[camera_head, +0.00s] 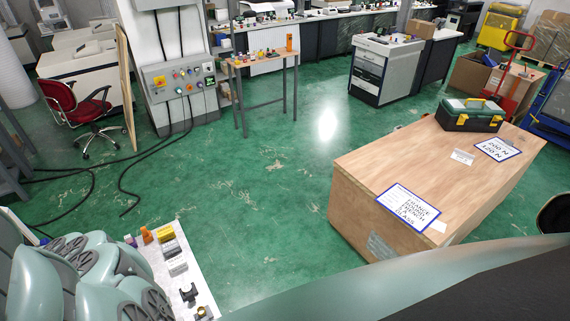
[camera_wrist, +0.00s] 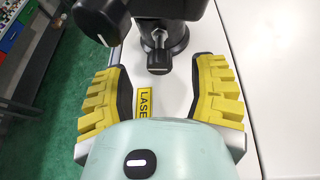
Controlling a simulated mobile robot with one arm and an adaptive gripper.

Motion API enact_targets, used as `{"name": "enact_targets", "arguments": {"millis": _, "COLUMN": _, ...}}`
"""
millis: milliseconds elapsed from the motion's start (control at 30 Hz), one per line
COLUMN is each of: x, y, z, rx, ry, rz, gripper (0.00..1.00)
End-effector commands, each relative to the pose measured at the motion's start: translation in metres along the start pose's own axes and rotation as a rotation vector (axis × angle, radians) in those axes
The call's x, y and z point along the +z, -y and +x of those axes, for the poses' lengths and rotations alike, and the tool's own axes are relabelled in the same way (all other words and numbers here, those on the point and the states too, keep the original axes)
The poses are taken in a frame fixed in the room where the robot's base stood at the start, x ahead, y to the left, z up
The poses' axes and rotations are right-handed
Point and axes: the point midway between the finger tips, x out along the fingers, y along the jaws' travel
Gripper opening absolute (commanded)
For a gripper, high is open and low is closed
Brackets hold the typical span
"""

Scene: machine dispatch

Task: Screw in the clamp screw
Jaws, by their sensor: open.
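In the wrist view, my gripper (camera_wrist: 161,76) is open. Its two yellow ribbed fingers with dark pads stand wide apart, with nothing held between them. A larger black part with a white mark (camera_wrist: 102,20) shows at the top left. How far the screw is threaded in cannot be seen. The gripper's fingers are not visible in the head view.
A yellow label (camera_wrist: 145,104) lies between the fingers on a white surface (camera_wrist: 245,20). In the head view, a white table (camera_head: 184,252) at the lower left carries several small parts. A wooden crate (camera_head: 350,205) with a toolbox (camera_head: 470,115) stands right. Green floor between is mostly clear.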

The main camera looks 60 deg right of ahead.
Motion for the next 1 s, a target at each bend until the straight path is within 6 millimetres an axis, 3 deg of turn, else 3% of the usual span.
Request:
{"name": "enact_targets", "arguments": {"millis": 300, "x": 0.001, "y": 0.000, "z": 0.023, "rx": 0.000, "ry": 0.000, "rz": 0.001, "gripper": 0.58}}
{"name": "enact_targets", "arguments": {"millis": 667, "x": 0.000, "y": 0.000, "z": 0.024, "rx": 0.001, "ry": -0.002, "rz": 0.001, "gripper": 0.60}}
{"name": "enact_targets", "arguments": {"millis": 1000, "x": 0.000, "y": 0.000, "z": 0.024, "rx": 0.000, "ry": -0.001, "rz": 0.001, "gripper": 0.25}}
